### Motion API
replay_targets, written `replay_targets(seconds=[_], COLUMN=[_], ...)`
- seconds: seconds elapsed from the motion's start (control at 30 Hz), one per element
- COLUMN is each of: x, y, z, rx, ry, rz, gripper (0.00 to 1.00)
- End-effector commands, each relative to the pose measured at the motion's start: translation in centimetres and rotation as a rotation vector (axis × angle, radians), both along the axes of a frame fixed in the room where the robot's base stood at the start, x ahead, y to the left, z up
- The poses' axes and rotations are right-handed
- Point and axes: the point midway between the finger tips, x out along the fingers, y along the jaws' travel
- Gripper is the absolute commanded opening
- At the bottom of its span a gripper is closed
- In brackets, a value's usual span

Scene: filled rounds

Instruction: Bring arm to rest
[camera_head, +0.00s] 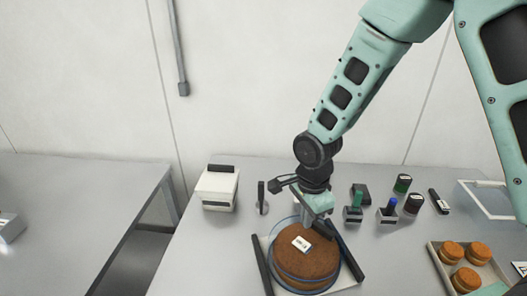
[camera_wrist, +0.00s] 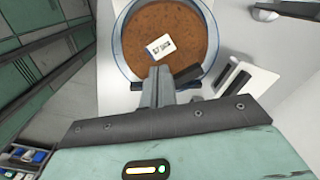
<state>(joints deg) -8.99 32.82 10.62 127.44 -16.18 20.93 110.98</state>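My gripper (camera_head: 318,215) points down at the back right edge of a large brown round (camera_head: 300,262). In the wrist view my gripper's fingers (camera_wrist: 158,80) are together, with nothing visible between them. They overlap the round's edge in that view; I cannot tell whether they touch it. The round (camera_wrist: 185,25) sits inside a clear ring with a blue rim (camera_wrist: 118,50) and carries a small white label (camera_wrist: 160,47). A short dark piece (camera_wrist: 187,75) lies at the rim beside the fingers.
The round stands on a pale tray with black side bars (camera_head: 262,264). A white box (camera_head: 217,188) stands at left. Stamps with green and blue handles (camera_head: 389,211) stand at right. A tray (camera_head: 440,262) holds several small rounds. Another grey table (camera_head: 80,200) is at far left.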

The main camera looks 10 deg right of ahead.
Motion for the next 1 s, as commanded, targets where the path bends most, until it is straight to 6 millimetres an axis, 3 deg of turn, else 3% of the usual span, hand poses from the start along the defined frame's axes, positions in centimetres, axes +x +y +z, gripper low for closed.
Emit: replay_targets(seconds=[0.13, 0.23, 0.5, 0.7, 0.83, 1.0], x=[-0.8, -2.3, -9.3, -15.1, -17.9, -19.8], y=[0.8, 2.0, 5.3, 6.3, 6.4, 6.3], z=[0.3, 0.8, 2.5, 2.7, 2.6, 2.5], rx=[0.004, 0.01, 0.027, 0.031, 0.033, 0.034], ry=[-0.005, -0.01, -0.026, -0.041, -0.05, -0.054], rz=[0.102, 0.292, 1.022, 1.557, 1.821, 2.006], gripper=[0.0, 0.0, 0.0, 0.0, 0.0, 0.0])
